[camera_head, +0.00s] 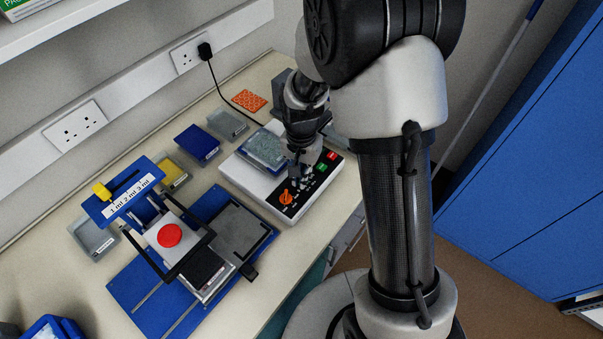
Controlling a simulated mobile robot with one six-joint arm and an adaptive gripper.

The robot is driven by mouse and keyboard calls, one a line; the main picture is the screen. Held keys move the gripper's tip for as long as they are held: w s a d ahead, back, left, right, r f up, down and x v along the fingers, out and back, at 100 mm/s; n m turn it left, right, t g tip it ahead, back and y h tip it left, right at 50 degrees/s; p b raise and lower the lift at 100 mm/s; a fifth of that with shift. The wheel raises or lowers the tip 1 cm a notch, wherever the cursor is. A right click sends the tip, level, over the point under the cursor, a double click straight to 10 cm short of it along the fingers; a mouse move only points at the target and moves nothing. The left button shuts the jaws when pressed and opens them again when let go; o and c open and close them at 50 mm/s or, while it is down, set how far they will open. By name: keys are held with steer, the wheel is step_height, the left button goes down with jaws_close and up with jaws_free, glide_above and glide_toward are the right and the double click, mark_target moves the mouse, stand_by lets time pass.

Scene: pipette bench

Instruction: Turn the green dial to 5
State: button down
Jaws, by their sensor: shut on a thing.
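A grey-white bench device (233,172) stands at the back right of the bench, with a black control panel (291,208) along its front. My gripper (299,176) points down at the middle of this panel, with its fingers shut at the panel face. The green dial is hidden behind the fingers, where they close on it. Its pointer and the scale numbers cannot be read. An orange dial (286,198) sits clear of the fingers at the panel's near left end. A green button (321,167) and a red button (333,155) lie to the right.
A clear-lidded tray (263,150) sits on the device, close to the arm. A blue press stand (125,284) with a red button (169,235) stands at the left. Several small bins line the wall, including a blue one (196,143). A blue cabinet (530,170) is at the right.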

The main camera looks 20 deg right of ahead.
steer(key=c, duration=1.7)
jaws_free()
steer(key=shift+r, duration=0.1)
step_height(320, 180, up, 12)
steer(key=shift+f, duration=0.1)
